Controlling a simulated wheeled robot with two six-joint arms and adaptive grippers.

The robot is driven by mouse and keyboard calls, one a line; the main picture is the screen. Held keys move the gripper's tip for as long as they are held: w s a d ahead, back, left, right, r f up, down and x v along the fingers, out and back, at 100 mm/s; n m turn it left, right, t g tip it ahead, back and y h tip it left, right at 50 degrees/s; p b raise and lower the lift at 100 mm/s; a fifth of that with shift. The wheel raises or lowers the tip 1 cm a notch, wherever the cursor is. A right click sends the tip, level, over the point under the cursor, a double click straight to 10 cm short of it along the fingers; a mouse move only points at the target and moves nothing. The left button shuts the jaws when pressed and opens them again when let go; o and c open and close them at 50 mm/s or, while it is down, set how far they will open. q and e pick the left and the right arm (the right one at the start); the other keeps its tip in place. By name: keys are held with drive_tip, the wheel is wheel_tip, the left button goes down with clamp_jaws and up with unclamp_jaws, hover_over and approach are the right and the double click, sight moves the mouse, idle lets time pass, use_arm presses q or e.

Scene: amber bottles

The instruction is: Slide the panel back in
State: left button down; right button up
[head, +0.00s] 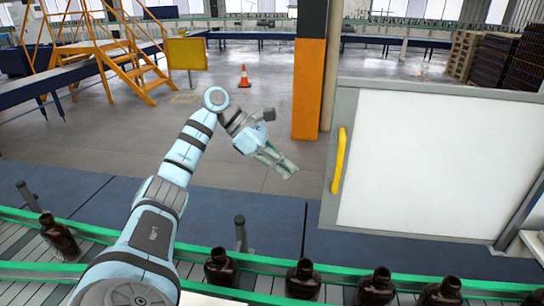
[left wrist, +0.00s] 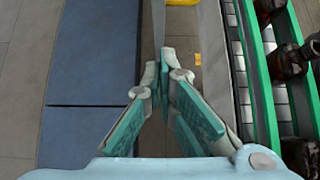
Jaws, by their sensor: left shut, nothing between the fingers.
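The white panel (head: 432,165) stands upright in a grey frame at the right of the head view. A yellow handle (head: 339,160) runs vertically along its left edge. My left gripper (head: 288,170) is left of the handle and apart from it, with its fingers pointing toward the panel side. In the left wrist view its fingertips (left wrist: 165,60) meet with nothing between them. A yellow piece (left wrist: 182,3), which looks like the handle, shows at the top edge beyond the tips. My right gripper is not in view.
A green-railed conveyor (head: 262,262) carrying several amber bottles (head: 221,268) runs along the front. An orange pillar (head: 309,90) stands behind my left gripper. A yellow stair (head: 125,60), a cone (head: 245,76) and pallets (head: 480,60) are far back. Blue floor mats (head: 235,207) lie clear beyond the conveyor.

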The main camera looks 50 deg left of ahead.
use_arm(q)
drive_tip(key=w+d+f+p, duration=0.1)
drive_tip(key=w+d, duration=0.2)
drive_tip(key=d, duration=0.1)
drive_tip(key=shift+w+d+f, duration=0.25)
drive_tip(key=shift+d+f, duration=0.1)
drive_tip(key=shift+d, duration=0.05)
